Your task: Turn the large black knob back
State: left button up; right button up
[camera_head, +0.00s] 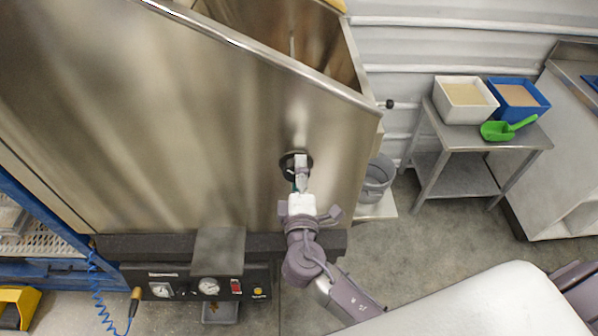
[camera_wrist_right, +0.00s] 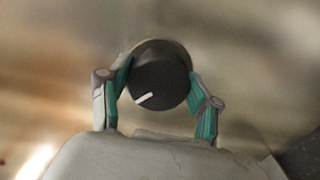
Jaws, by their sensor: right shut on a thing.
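The large black knob (camera_wrist_right: 162,78) sits on the steel face of the hopper (camera_head: 180,130). Its white mark points to the lower left in the right wrist view. In the head view the knob (camera_head: 288,161) is partly hidden behind my right gripper (camera_head: 296,172). My right gripper also shows in the right wrist view (camera_wrist_right: 160,92), with its green-padded fingers on either side of the knob, shut on it. My left gripper is not in view.
A panel with gauges (camera_head: 208,286) and small buttons is below the hopper. A steel side table (camera_head: 462,138) at the right holds a white bin (camera_head: 464,112), a blue bin (camera_head: 533,107) and a green scoop (camera_head: 508,128). A grey bucket (camera_head: 377,178) stands beside the hopper.

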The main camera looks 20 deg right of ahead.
jog(key=shift+n, duration=0.3)
dwell(0.4)
jog(key=o, duration=1.1)
jog(key=shift+o, duration=0.2)
jog(key=shift+s, duration=0.1)
jog(key=v, duration=1.2)
